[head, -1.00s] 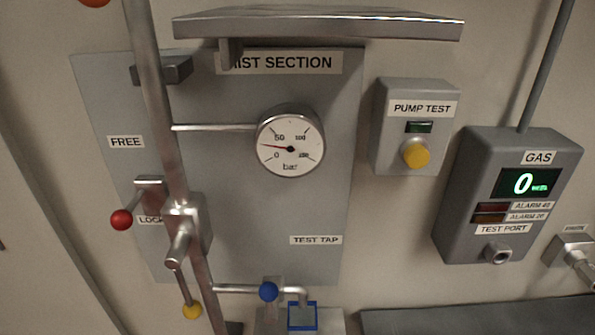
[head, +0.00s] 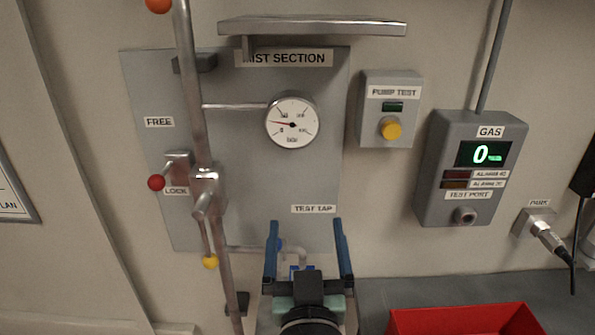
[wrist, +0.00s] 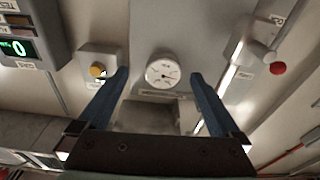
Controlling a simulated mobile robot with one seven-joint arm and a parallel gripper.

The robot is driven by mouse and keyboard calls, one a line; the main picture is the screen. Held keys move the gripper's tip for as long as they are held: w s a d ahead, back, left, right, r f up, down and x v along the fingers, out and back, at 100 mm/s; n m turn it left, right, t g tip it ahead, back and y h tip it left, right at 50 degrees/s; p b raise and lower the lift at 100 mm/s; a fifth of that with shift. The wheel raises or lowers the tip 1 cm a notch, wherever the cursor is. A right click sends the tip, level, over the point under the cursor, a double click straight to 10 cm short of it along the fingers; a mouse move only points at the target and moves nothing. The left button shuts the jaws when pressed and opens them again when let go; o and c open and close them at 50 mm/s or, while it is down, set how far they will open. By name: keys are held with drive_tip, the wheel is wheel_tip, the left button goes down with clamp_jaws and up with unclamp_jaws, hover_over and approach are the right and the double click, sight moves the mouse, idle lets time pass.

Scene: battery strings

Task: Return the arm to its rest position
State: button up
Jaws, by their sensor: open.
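My gripper (head: 307,250) is at the lower middle of the head view, with its two blue fingers spread wide apart and pointing up. Nothing is between them. It stands in front of the lower edge of the MIST SECTION panel (head: 260,180) and partly hides the test tap (head: 298,254). In the wrist view my gripper (wrist: 160,80) also shows open, with the round pressure gauge (wrist: 162,72) seen between the fingers. The fingers appear to touch nothing.
A vertical pipe (head: 196,110) with red and yellow ball levers runs left of the gauge. The PUMP TEST box (head: 390,108) and GAS box (head: 470,170) are on the wall at right. A red bin (head: 460,320) sits on the grey counter (head: 390,290) at lower right.

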drive_tip(key=s+r+t, duration=0.2)
drive_tip(key=s+r, duration=0.2)
drive_tip(key=r, duration=0.7)
drive_tip(key=s+r+t, duration=0.3)
drive_tip(key=s+r, duration=0.1)
drive_tip(key=r, duration=0.7)
drive_tip(key=s+a+r+t, duration=0.1)
drive_tip(key=s+r+t, duration=0.2)
drive_tip(key=r, duration=0.8)
drive_tip(key=shift+s+r+m, duration=0.25)
drive_tip(key=shift+s+m, duration=0.05)
drive_tip(key=shift+s, duration=0.45)
